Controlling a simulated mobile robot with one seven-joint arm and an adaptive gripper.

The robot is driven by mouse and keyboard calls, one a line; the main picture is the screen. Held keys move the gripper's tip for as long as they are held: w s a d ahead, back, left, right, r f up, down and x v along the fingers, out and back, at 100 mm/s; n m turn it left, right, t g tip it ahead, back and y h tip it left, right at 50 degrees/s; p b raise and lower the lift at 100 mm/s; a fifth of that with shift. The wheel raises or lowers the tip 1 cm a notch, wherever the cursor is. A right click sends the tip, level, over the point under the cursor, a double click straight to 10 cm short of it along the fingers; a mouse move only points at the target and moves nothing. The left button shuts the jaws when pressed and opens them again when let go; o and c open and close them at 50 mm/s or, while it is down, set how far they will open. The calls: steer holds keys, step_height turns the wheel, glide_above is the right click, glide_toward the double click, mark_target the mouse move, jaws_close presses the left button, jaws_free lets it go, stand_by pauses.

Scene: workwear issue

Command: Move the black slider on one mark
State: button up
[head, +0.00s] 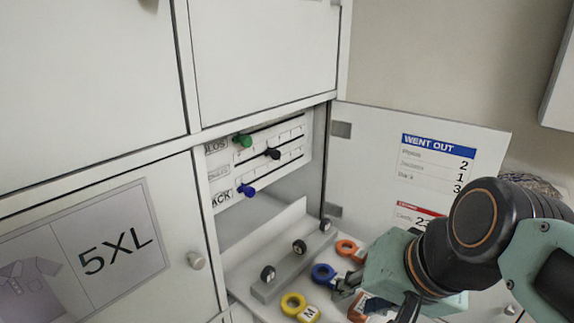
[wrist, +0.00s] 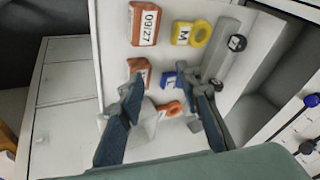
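The black slider (head: 272,153) is a knob on the middle track of a white panel (head: 222,160) inside the open locker compartment, a little right of the green slider (head: 243,140) and the blue slider (head: 246,190). Dark tick marks run along the tracks. At the right edge of the wrist view, a dark knob (wrist: 307,147) sits below a blue one (wrist: 312,100). My gripper (wrist: 168,92) is open, with nothing held between its fingers. In the head view my gripper (head: 376,297) is low and right of the panel, apart from the sliders, over the shelf items.
The shelf holds a grey bar (head: 290,270) with black-ended pegs, a yellow ring tag (head: 300,307), a blue one (head: 323,273) and orange ones (head: 346,247). The open door (head: 370,150) carries a "WENT OUT" sheet (head: 436,160) reading 2, 1, 3. A closed 5XL door (head: 100,245) stands left.

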steer(key=w+a+r+m+y+b, duration=0.2)
steer(key=a+m+y, duration=0.2)
steer(key=a+m, duration=0.1)
steer(key=m+t+y+b, duration=0.3)
steer(key=m+t+y, duration=0.35)
steer(key=m, duration=1.05)
glide_toward(279, 155)
steer(key=shift+g+y, duration=0.45)
steer(key=x, duration=0.8)
steer(key=shift+w, duration=0.35)
jaws_close()
steer(key=shift+d, duration=0.1)
